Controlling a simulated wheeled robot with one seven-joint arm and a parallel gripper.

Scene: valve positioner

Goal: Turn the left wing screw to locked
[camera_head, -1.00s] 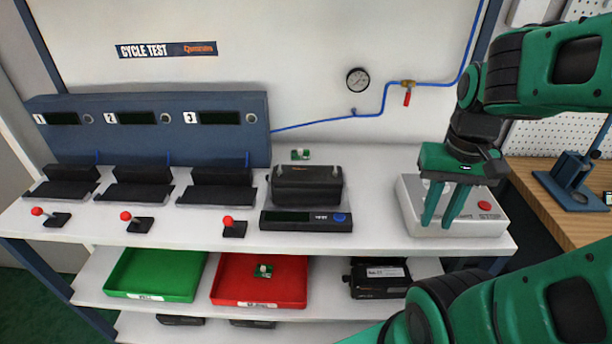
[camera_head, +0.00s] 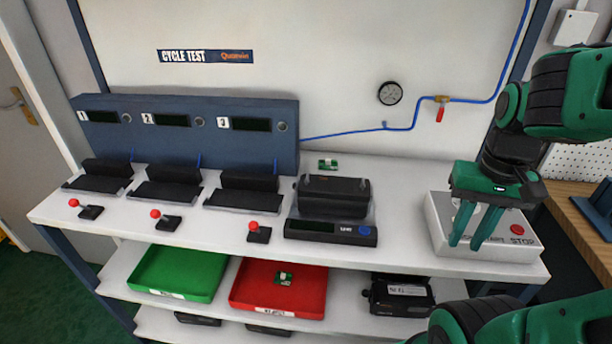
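A dark valve positioner (camera_head: 333,198) sits on the bench top, behind a black unit with a display and a blue button (camera_head: 331,232). Small light spots near its top left (camera_head: 306,180) and top right (camera_head: 363,184) look like the wing screws. They are too small to tell which way they are turned.
The grey STOP box (camera_head: 437,212) stands at the bench's right end. Three cradles with red-knobbed levers (camera_head: 254,226) stand left of the positioner. A small green board (camera_head: 328,164) lies behind it. Green (camera_head: 178,270) and red (camera_head: 305,300) trays are on the shelf below.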

